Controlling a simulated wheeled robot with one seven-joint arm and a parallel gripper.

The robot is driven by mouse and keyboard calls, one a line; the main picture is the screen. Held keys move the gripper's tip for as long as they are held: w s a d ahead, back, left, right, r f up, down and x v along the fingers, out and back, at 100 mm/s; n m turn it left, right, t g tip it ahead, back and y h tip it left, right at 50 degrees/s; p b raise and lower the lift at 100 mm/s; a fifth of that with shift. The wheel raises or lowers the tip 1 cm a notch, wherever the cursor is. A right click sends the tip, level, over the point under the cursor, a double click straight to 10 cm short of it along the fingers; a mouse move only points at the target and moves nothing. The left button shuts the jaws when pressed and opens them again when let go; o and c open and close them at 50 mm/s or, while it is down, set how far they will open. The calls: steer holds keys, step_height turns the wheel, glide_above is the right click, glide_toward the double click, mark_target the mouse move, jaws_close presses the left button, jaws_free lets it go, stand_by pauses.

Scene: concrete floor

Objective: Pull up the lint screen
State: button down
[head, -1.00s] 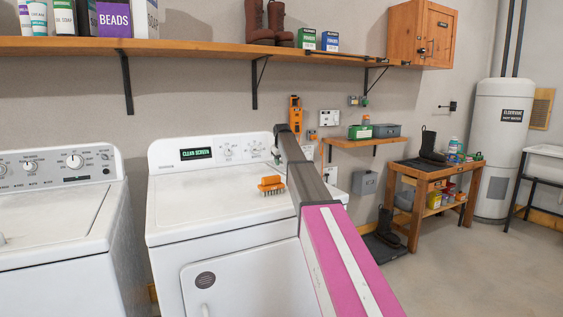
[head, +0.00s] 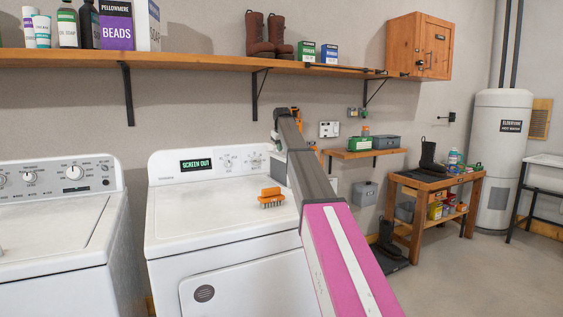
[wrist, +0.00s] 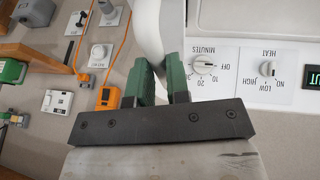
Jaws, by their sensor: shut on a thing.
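The white dryer (head: 205,225) stands in the middle of the head view, and its display (head: 196,165) reads "SCREEN OUT". In the wrist view, my gripper (wrist: 160,82) has its green fingers closed on a white, curved piece, the lint screen (wrist: 159,32). The screen extends away beyond the fingertips, and its far part runs out of the picture. The dryer's control panel (wrist: 235,75) with its dials is just right of the fingers. In the head view, my arm reaches over the right side of the dryer and hides most of the screen area.
An orange brush (head: 271,198) lies on the dryer top, left of my arm. A washer (head: 60,235) stands to the left. A long shelf (head: 200,66) with bottles, boxes and boots hangs above.

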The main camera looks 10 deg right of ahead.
step_height(320, 180, up, 5)
steer(key=shift+r, duration=0.1)
stand_by(0.3)
steer(key=c, duration=1.1)
jaws_free()
steer(key=v, duration=1)
steer(key=shift+s+r, duration=0.2)
steer(key=shift+r, duration=0.15)
